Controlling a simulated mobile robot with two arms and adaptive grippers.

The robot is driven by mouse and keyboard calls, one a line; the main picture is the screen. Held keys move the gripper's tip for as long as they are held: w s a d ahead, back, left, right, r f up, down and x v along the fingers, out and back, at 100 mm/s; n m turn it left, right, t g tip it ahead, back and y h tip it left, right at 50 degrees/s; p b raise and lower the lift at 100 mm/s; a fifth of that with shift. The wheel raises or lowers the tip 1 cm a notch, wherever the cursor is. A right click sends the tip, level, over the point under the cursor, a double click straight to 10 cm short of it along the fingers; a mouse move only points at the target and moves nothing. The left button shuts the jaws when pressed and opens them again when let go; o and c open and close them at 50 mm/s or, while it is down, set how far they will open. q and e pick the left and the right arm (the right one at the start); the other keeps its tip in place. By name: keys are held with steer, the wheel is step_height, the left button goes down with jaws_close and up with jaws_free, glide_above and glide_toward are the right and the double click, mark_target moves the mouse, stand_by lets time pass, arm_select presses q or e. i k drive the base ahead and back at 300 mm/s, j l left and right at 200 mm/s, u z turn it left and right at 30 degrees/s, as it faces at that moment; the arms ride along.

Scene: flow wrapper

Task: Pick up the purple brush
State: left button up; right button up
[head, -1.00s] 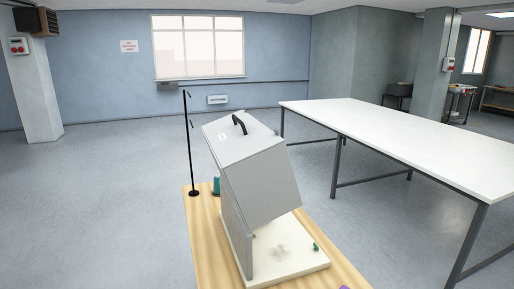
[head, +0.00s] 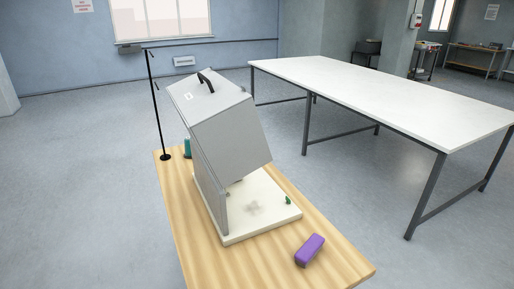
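The purple brush (head: 310,249) lies on the wooden table (head: 245,265) near its front right part, in the head view. It is a rounded block lying at a slant, clear of the machine's white base. No gripper of mine shows in the head view, so neither is seen near the brush.
A grey box-like machine (head: 228,130) with a black handle stands tilted on a white base (head: 270,225) behind the brush. A thin black stand (head: 156,105) and a teal object (head: 187,147) are at the table's back left. A long white table (head: 385,100) stands right, with open floor between.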

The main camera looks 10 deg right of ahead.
mark_target(304, 255)
steer(key=i+l, duration=0.1)
steer(key=l, duration=0.35)
steer(key=i+l, duration=0.1)
steer(key=l, duration=0.35)
steer(key=i+l, duration=0.1)
steer(key=l, duration=0.4)
steer(key=u, duration=0.05)
